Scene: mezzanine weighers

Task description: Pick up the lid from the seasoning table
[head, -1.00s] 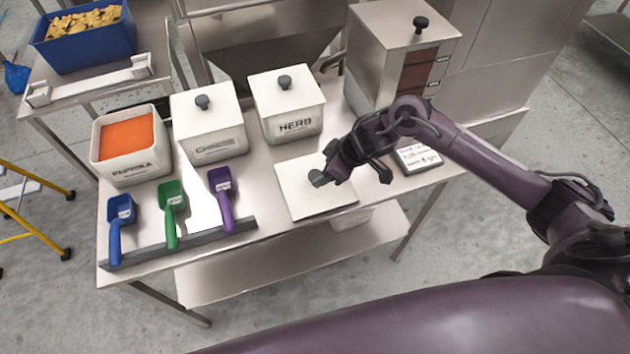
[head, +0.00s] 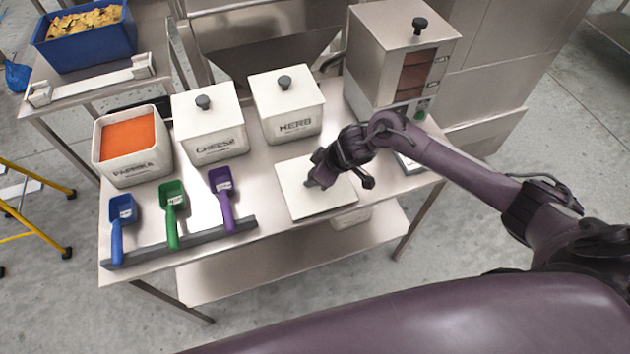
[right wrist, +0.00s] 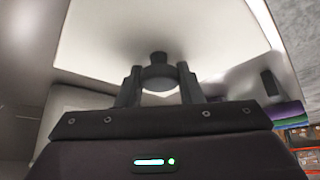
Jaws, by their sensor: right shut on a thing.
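The white square lid (head: 318,203) lies on the seasoning table (head: 262,182), in front of the HERB bin. My right gripper (head: 313,181) is over the middle of the lid and hides its knob in the head view. In the right wrist view the dark knob (right wrist: 158,68) stands between the two fingers of my right gripper (right wrist: 158,82), which are shut on it. The pale underside-lit face of the lid (right wrist: 215,35) fills the top of that view. The lid appears to rest on the table. My left gripper is not in view.
An open PAPRIKA bin (head: 131,146) and lidded CHEESE (head: 210,124) and HERB (head: 287,104) bins stand behind. Blue (head: 119,226), green (head: 173,212) and purple (head: 222,198) scoops lean at the left front rack. A steel dispenser (head: 398,62) stands at the back right.

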